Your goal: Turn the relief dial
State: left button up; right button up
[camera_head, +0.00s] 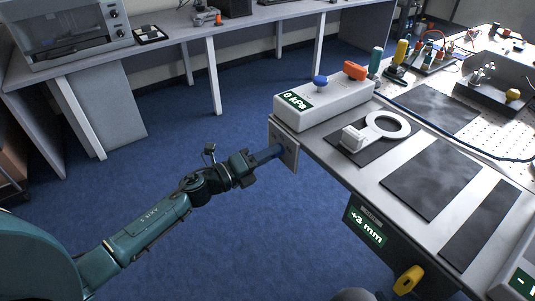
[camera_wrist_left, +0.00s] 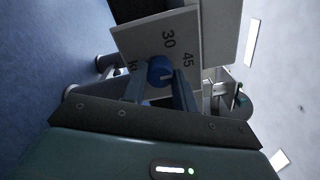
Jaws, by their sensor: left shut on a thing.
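The relief dial is a blue knob (camera_wrist_left: 160,70) in front of a pale plate (camera_wrist_left: 185,38) marked with numbers such as 30 and 45. In the head view the plate (camera_head: 287,146) is at the near left end of the bench, and the blue dial (camera_head: 268,154) sticks out from it toward my gripper. My left gripper (camera_head: 257,159) reaches it from the left, above the blue floor. In the wrist view the fingers of my left gripper (camera_wrist_left: 160,86) are on both sides of the knob, shut on it. They hide part of it. My right gripper is not in view.
A white box (camera_head: 325,103) reading 0 kPa stands on the bench, with a blue knob (camera_head: 320,82) and an orange handle (camera_head: 355,71) on top. A white ring-shaped part (camera_head: 388,125) lies behind the plate. A yellow handle (camera_head: 408,280) sticks out from the bench front.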

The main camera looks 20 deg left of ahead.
pick_arm(q)
jog(key=o, duration=1)
jog(key=b+v, duration=0.1)
jog(key=v, duration=1.2)
jog(key=shift+s+b, duration=0.1)
jog(key=shift+b, duration=0.25)
